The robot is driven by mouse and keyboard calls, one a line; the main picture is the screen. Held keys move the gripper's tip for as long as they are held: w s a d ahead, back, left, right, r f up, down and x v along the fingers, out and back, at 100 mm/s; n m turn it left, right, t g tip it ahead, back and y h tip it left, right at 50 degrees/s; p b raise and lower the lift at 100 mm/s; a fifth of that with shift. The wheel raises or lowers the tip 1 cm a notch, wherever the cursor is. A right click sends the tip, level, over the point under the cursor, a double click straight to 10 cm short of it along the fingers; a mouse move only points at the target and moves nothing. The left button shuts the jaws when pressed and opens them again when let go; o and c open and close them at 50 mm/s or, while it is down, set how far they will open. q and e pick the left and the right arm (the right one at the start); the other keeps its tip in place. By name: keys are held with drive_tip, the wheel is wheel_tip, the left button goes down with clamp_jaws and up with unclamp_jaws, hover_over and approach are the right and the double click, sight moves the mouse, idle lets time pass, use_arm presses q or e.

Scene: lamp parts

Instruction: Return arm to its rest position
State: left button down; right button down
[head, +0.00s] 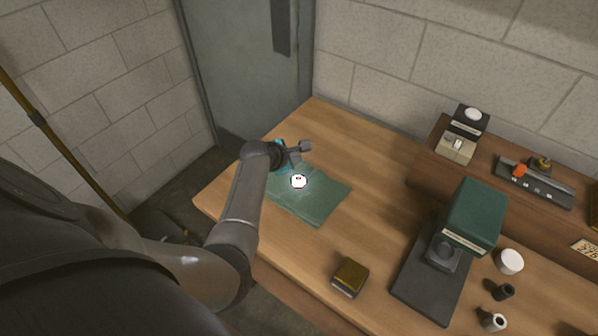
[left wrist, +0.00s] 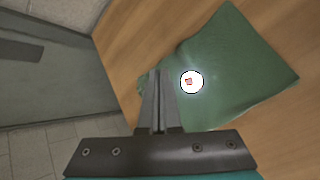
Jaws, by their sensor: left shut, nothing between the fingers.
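My left gripper (head: 301,152) is over the far left part of the wooden table, above the green cloth's far edge. In the left wrist view its fingers (left wrist: 157,78) are shut together with nothing between them. The green cloth (head: 322,205) lies on the table; it also shows in the left wrist view (left wrist: 245,60). A small round white thing with a dark rim and a red mark (head: 298,181) shows over the cloth, just beside the gripper, and in the left wrist view (left wrist: 191,82) it is right of the fingers. It looks apart from them. My right gripper is not in view.
A green-topped device on a dark base (head: 473,217) stands at the right. A small brown box (head: 350,276) is near the front edge. White and black cylinders (head: 509,261) stand at the right. A raised shelf (head: 425,165) runs along the wall. The table's middle is clear.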

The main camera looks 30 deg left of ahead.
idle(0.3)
use_arm(q)
drive_tip(key=s+d+r+m+g, duration=0.2)
drive_tip(key=s+d+m, duration=0.3)
drive_tip(key=s+m, duration=0.5)
drive_tip(key=s+d+r+m+g, duration=0.25)
drive_tip(key=s+d+m, duration=0.35)
drive_tip(key=s+m, duration=0.35)
drive_tip(key=s+d+r+m+g, duration=0.1)
drive_tip(key=s+d+r+m, duration=0.3)
drive_tip(key=s+m, duration=0.65)
wheel_tip(320, 180, down, 31)
drive_tip(key=s+d+g+b, duration=0.1)
drive_tip(key=s+b, duration=0.1)
drive_tip(key=b, duration=0.6)
drive_tip(key=s+a+f+g+b, duration=0.1)
drive_tip(key=s+f+b, duration=0.2)
drive_tip(key=s+f, duration=0.4)
drive_tip(key=s+a+f+b, duration=0.1)
drive_tip(key=s+f+b, duration=0.3)
drive_tip(key=s+f, duration=0.4)
wheel_tip(320, 180, down, 6)
drive_tip(key=shift+a+f+g, duration=0.25)
drive_tip(key=shift+g, duration=0.1)
